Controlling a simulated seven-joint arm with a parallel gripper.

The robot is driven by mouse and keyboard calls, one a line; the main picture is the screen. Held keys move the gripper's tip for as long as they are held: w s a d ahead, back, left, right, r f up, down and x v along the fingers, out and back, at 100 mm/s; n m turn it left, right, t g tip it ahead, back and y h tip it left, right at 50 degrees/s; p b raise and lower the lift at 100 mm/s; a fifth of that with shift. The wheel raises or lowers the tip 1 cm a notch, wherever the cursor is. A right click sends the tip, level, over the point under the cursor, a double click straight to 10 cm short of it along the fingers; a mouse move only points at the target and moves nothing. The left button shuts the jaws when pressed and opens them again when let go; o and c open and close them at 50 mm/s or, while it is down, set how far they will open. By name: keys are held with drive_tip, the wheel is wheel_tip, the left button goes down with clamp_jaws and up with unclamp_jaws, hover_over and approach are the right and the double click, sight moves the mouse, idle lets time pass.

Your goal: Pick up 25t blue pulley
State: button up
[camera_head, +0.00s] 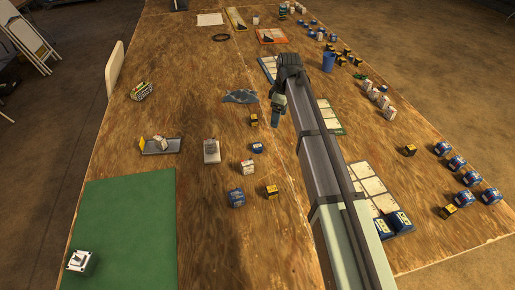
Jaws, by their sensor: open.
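Several small blue pieces lie on the wooden table, and I cannot tell which is the 25t blue pulley. One small blue piece (258,147) lies just below and left of my gripper in the picture. Several more blue pieces (471,179) lie near the right edge. My gripper (277,119) is open and seems empty, small in view above the middle of the table. Its fingertips are too small to make out well, and my arm hides part of the table to the right.
A green mat (126,228) bears a white box (81,262) at the front left. The left middle has bare wood.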

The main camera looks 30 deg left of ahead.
drive_tip(key=s+a+n, duration=0.2)
drive_tip(key=s+a, duration=0.3)
hover_over(258, 145)
drive_tip(key=shift+h, duration=0.4)
drive_tip(key=f, duration=0.8)
drive_tip(key=shift+s+d, duration=0.15)
drive_tip(key=shift+d, duration=0.05)
drive_tip(key=shift+a+f, duration=0.2)
drive_tip(key=shift+f, duration=2.5)
drive_tip(key=c, duration=1.2)
drive_tip(key=shift+o, duration=0.2)
drive_tip(key=shift+r, duration=0.15)
